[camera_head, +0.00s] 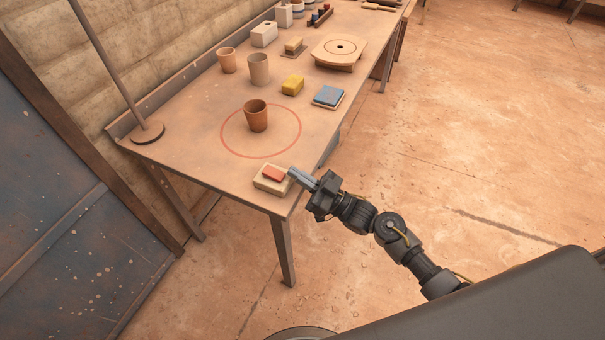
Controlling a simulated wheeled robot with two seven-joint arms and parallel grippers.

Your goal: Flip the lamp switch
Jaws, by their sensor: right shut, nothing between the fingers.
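The lamp switch is a cream box with a red-orange rocker (273,174), near the front right corner of the table. My right gripper (292,171) is shut and empty. Its fingertips are at the right edge of the switch; I cannot tell whether they touch it. A lamp stand (148,132) with a round base and a thin pole rises at the table's left end. The lamp's head is out of view. My left gripper is not in view.
A brown cup (257,115) stands inside a red circle on the wooden table (195,150). Open floor lies to the right.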

